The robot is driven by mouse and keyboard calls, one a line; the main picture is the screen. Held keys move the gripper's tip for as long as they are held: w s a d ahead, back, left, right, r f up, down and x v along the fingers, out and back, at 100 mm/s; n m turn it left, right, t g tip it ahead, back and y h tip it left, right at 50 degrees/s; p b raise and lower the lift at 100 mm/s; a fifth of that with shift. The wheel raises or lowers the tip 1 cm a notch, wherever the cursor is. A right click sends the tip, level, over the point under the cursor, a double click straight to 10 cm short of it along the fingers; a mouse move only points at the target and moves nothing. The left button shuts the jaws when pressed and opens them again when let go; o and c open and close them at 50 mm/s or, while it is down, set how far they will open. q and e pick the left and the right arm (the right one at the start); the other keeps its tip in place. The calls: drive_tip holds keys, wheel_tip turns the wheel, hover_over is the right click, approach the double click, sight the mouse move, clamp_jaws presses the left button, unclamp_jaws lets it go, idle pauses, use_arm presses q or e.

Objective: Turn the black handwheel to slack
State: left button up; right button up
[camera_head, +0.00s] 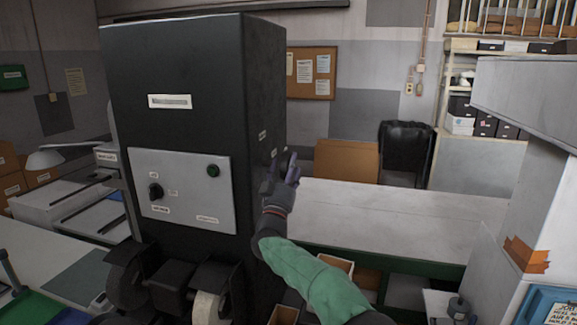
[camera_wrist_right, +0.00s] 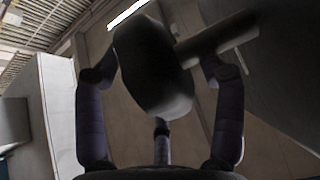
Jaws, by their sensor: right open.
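The black machine (camera_head: 190,70) is a tall dark cabinet in the head view. The black handwheel (camera_head: 284,158) is on its right side, small and partly hidden by my fingers. In the right wrist view the handwheel (camera_wrist_right: 150,70) is a thick dark disc on a shaft. My right gripper (camera_head: 281,178) is at the wheel, with its purple-grey fingers on either side of it. In the wrist view my right gripper (camera_wrist_right: 158,72) is open around the wheel; I cannot tell whether the fingers touch it. My left gripper is not in view.
A long pale bench (camera_head: 400,215) lies behind my right arm. A white column (camera_head: 530,200) stands at right.

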drive_tip(key=v, duration=1.1)
drive_tip(key=shift+f, duration=0.1)
